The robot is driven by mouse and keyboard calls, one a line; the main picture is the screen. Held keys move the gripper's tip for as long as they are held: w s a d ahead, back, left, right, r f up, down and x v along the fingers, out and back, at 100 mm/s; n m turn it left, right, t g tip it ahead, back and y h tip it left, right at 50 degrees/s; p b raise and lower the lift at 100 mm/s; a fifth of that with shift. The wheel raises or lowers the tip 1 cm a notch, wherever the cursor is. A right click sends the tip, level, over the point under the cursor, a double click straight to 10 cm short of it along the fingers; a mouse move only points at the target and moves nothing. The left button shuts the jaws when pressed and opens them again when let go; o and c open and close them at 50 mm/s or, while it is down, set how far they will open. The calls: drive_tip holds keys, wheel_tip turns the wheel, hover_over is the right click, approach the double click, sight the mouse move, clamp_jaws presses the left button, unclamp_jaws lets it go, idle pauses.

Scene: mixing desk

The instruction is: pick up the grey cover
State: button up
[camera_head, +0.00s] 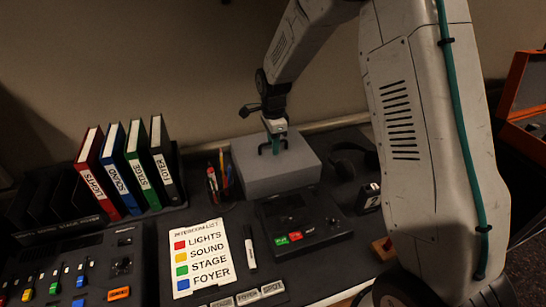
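The grey cover (277,181) is a box-like block standing at the back middle of the desk, behind a dark panel. My gripper (273,149) points down over the top of the cover, near its middle. Its dark fingertips show a little apart, with a teal piece between or just above them. The tips are at or very close to the cover's top. I cannot tell whether they touch it or hold any grip on it. What is under the cover is hidden.
Binders (129,167) stand upright at the left, beside pens (219,178). A labelled card (203,258), a marker (250,250) and a dark panel with buttons (303,222) lie in front. Headphones (352,160) lie close to the cover's right. An orange-edged case (520,103) is far right.

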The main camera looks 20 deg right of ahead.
drive_tip(key=shift+f, duration=0.15)
clamp_jaws()
